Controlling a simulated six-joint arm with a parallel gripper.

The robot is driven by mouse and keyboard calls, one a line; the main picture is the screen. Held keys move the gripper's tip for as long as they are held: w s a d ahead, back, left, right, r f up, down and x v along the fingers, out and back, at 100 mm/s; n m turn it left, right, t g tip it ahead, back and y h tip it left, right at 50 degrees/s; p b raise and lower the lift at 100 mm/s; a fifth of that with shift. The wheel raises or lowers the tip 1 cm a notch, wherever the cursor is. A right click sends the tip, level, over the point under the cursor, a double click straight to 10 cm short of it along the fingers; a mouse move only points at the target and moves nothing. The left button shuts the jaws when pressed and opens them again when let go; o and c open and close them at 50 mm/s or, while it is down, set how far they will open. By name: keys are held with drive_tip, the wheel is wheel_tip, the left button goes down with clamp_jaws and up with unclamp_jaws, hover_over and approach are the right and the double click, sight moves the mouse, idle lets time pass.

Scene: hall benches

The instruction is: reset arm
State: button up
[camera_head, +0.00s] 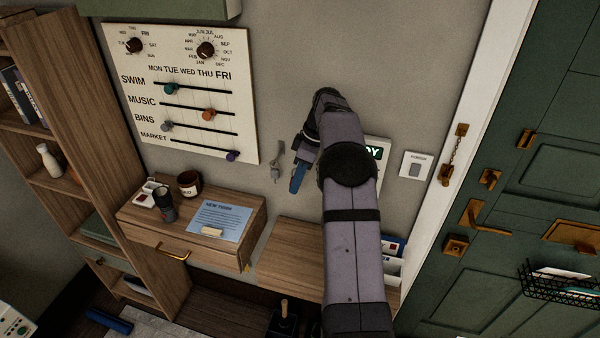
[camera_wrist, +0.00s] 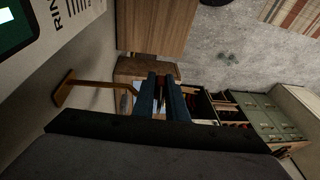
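My gripper (camera_head: 298,178) hangs in front of the grey wall, between the hanging keys and the green-lit panel. My forearm rises from the bottom of the head view and bends at the top, hiding part of the wall and the bench below. In the wrist view, the two blue fingers (camera_wrist: 168,92) stand a small gap apart, and background shows between them. I see no object held between them.
Keys (camera_head: 277,162) hang left of the gripper. A green-lit panel (camera_head: 372,152) is partly behind my arm. A slider board (camera_head: 185,95) is on the wall. A wooden drawer unit (camera_head: 145,230) holds a mug (camera_head: 189,184) and blue paper (camera_head: 212,219). A green door (camera_head: 540,200) stands right.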

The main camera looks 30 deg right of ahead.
drive_tip(key=shift+o, duration=0.4)
drive_tip(key=shift+t, duration=0.4)
drive_tip(key=r, duration=0.1)
drive_tip(key=d+r, duration=0.1)
drive_tip(key=r, duration=0.1)
drive_tip(key=d+r, duration=0.1)
drive_tip(key=shift+w+d+r+b, duration=0.15)
drive_tip(key=shift+r+b, duration=0.05)
drive_tip(key=shift+b, duration=0.1)
drive_tip(key=shift+s+r, duration=0.55)
drive_tip(key=shift+r, duration=0.3)
drive_tip(key=shift+f+g, duration=0.1)
drive_tip(key=shift+g, duration=0.2)
drive_tip(key=s+a+f+m+g+h+b, duration=0.15)
drive_tip(key=s+a+f+m, duration=0.3)
drive_tip(key=s+a, duration=0.65)
drive_tip(key=s+a+f+m+h, duration=0.1)
drive_tip(key=s+a+f, duration=0.3)
drive_tip(key=s, duration=0.4)
drive_tip(key=s+a+f+m, duration=0.3)
drive_tip(key=s+a+f, duration=0.1)
drive_tip(key=s, duration=0.5)
drive_tip(key=shift+s+a+f+m+h+b, duration=0.2)
drive_tip(key=shift+a+m+h+b, duration=0.15)
drive_tip(key=shift+a, duration=0.15)
